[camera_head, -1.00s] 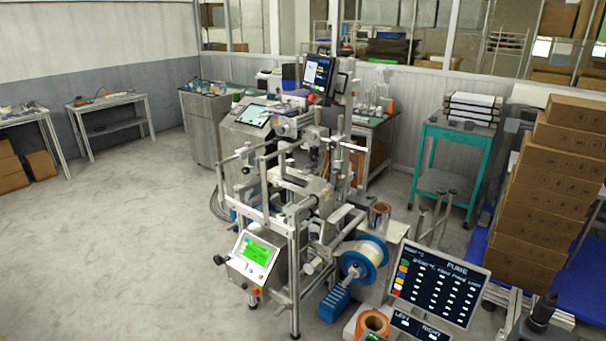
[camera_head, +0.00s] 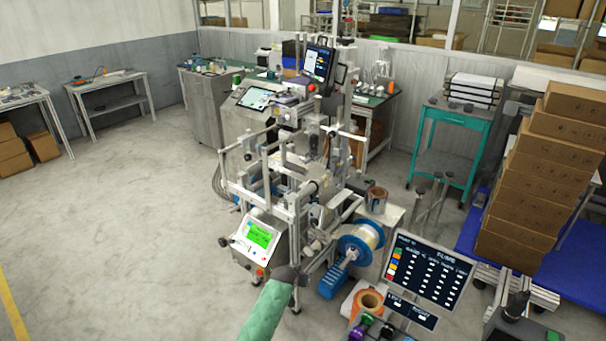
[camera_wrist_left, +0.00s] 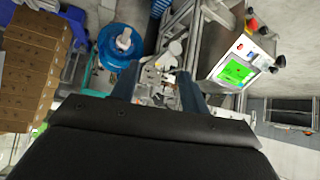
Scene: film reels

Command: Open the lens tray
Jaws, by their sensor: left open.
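I cannot pick out a lens tray for certain in either view. In the head view a steel machine frame (camera_head: 300,190) stands mid-floor, with a control box (camera_head: 262,238) showing a lit green screen at its front left. In the left wrist view my left gripper (camera_wrist_left: 157,88) is open, its two dark fingers apart with machine parts behind and between them. Nothing is held. A green arm part of mine (camera_head: 268,312) with a dark grey end rises at the bottom of the head view, in front of the machine. My right gripper is not in view.
A blue-rimmed reel (camera_head: 360,245) is at the machine's right, above an orange roll (camera_head: 369,301). A dark display panel (camera_head: 430,272) stands in front at right. Stacked cartons (camera_head: 535,180) and a teal cart (camera_head: 448,150) are farther right. The left floor is clear.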

